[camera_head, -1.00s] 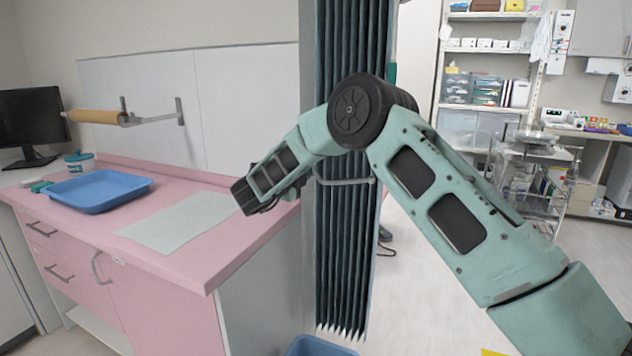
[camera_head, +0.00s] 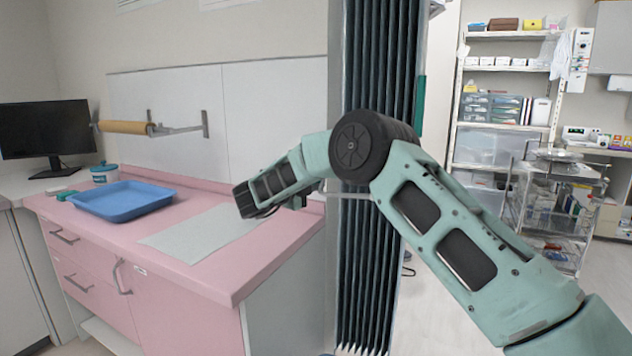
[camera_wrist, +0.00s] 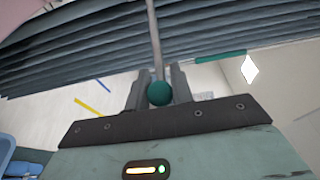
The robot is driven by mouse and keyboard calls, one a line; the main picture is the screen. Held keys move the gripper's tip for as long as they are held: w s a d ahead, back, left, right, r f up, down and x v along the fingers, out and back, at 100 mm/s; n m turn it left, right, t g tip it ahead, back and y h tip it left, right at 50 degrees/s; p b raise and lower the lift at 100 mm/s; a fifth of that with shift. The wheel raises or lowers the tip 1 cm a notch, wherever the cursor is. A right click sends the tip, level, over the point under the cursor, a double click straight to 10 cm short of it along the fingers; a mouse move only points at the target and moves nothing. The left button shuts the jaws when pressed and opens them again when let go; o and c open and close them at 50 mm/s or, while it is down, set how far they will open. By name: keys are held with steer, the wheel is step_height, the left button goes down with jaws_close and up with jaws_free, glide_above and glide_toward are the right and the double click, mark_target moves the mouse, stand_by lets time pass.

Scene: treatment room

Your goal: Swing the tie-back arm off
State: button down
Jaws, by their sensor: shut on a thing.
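The tie-back arm (camera_head: 352,196) is a thin metal bar across the front of the dark pleated curtain (camera_head: 372,270). In the wrist view the bar (camera_wrist: 154,40) runs from the curtain folds to a dark green ball (camera_wrist: 159,93) at its near end. My gripper (camera_wrist: 158,82) is shut on this end, with a finger on each side of the ball. In the head view my arm's links cover part of the bar, and the grip itself is not clear there. The curtain hangs gathered in a narrow upright bundle.
A pink counter (camera_head: 265,262) with a blue tray (camera_head: 122,200) and a pale sheet (camera_head: 200,234) stands left of the curtain. A paper roll holder (camera_head: 150,128) juts from the wall panel. A wire trolley (camera_head: 555,205) and shelves (camera_head: 505,90) stand right; floor shows between.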

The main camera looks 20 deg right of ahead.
steer(key=c, duration=1.2)
jaws_free()
steer(key=shift+d, duration=0.1)
steer(key=shift+c, duration=0.2)
steer(key=b+v, duration=0.3)
steer(key=v, duration=1.4)
steer(key=shift+a, duration=0.2)
steer(key=shift+r, duration=0.1)
